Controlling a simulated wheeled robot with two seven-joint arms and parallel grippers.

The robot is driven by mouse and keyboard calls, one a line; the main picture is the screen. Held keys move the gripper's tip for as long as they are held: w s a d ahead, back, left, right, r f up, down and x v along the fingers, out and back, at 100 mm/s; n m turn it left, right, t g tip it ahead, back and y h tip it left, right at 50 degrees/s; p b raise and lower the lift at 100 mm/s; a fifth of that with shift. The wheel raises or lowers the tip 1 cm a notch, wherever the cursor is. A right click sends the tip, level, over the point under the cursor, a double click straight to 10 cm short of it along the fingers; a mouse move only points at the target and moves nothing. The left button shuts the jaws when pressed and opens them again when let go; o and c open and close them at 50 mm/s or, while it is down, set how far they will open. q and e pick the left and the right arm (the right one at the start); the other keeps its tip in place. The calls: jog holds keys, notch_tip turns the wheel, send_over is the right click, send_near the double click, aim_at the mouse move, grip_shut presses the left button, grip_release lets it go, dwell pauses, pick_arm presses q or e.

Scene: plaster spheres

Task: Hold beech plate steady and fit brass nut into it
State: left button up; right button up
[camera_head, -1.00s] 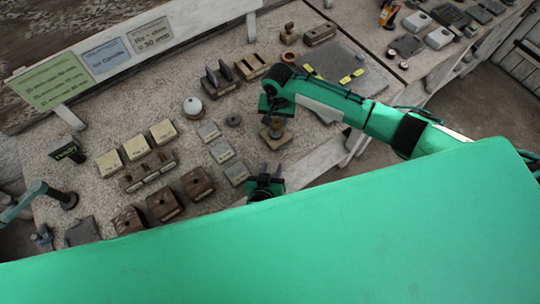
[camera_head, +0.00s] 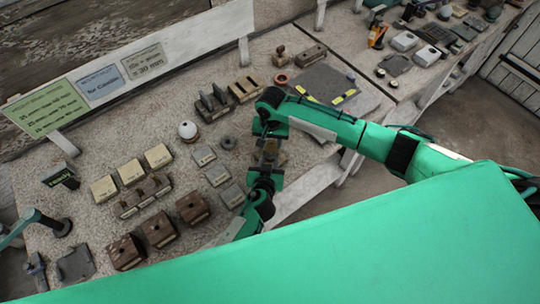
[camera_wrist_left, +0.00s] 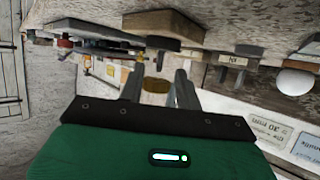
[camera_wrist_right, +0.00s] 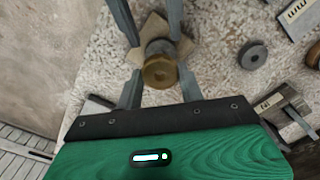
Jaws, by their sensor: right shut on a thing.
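The brass nut (camera_wrist_right: 160,70) sits between the fingers of my right gripper (camera_wrist_right: 160,82) in the right wrist view, and that gripper is shut on it. The beech plate (camera_wrist_right: 152,30) is a pale wooden piece just beyond the nut. The nut overlaps it in view; I cannot tell whether it is seated. My left gripper (camera_wrist_left: 158,88) has its fingers spread apart, and a brassy piece shows between them. In the right wrist view its fingers flank the plate; contact is unclear. In the head view my right gripper (camera_head: 268,128) and left gripper (camera_head: 265,172) face each other.
A grey ring (camera_head: 228,142) and several grey tiles (camera_head: 204,156) lie left of the grippers. Brown blocks (camera_head: 193,208), cream blocks (camera_head: 130,172) and a white ball (camera_head: 187,130) stand farther left. A dark mat (camera_head: 322,83) lies behind, and the bench edge is close on the right.

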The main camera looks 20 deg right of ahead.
aim_at(270, 159)
pick_arm(q)
jog(key=shift+x, duration=1.9)
jog(key=shift+c, duration=0.2)
jog(key=shift+c, duration=0.7)
jog(key=shift+c, duration=0.5)
grip_shut()
jog(key=shift+r, duration=0.1)
dwell(4.2)
